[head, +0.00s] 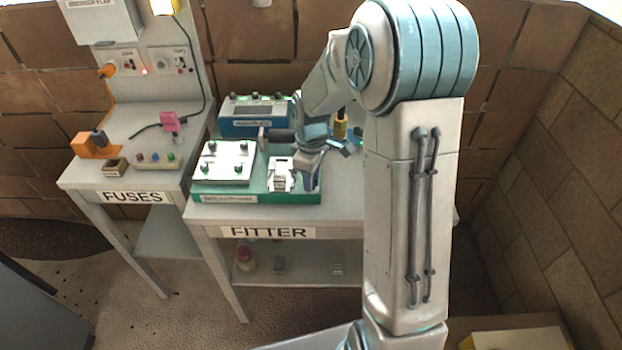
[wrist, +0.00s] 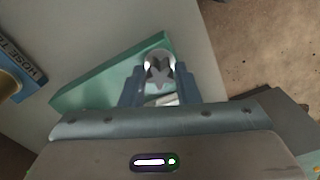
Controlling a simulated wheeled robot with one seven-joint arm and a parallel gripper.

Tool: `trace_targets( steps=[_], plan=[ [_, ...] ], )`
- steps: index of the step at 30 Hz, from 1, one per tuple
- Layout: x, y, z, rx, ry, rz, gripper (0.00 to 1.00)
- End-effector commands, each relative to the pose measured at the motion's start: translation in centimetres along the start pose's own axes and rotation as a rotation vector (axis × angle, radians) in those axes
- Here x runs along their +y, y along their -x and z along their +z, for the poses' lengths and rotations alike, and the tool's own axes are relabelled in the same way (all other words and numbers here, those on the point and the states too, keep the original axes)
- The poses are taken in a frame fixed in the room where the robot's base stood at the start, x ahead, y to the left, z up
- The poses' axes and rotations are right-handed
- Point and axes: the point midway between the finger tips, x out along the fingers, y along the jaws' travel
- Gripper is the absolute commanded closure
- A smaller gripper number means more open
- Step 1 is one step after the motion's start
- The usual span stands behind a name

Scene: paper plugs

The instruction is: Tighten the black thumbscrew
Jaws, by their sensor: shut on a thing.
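In the wrist view a dark grey star-shaped thumbscrew head (wrist: 160,72) sits between the two blue fingers of my gripper (wrist: 159,82), over the green base (wrist: 100,88). My gripper is shut on it. In the head view my gripper (head: 306,163) points down at the right end of the green base (head: 257,198) on the FITTER table. The thumbscrew cannot be made out there, as the fingers cover it. A white clamp-like block (head: 279,176) stands on the base just left of the fingers.
A white plate with several dark knobs (head: 224,162) lies left of the block. A blue box (head: 254,118) stands behind, and a yellow cylinder (head: 340,127) stands behind my gripper. The FUSES table (head: 119,179) is at the left. My arm hides the FITTER table's right side.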

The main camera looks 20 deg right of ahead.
Motion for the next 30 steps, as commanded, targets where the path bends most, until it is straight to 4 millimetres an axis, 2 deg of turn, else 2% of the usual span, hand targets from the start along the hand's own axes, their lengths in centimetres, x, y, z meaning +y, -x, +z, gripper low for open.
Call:
trace_targets(
  steps=[4,8,9,12,17,24,30],
  plan=[
    [0.00,-0.12,-0.06,0.002,-0.126,0.001,0.95],
    [0.02,0.05,-0.02,0.001,-0.128,0.001,0.95],
    [0.02,0.04,-0.03,0.001,-0.128,0.001,0.74],
    [0.02,0.05,-0.03,0.001,-0.127,0.001,1.00],
    [0.02,-0.02,-0.04,0.001,-0.166,0.001,1.00],
    [0.01,-0.04,-0.04,0.001,-0.388,0.001,1.00],
    [0.00,0.03,-0.02,0.000,-0.429,0.000,1.00]
  ],
)
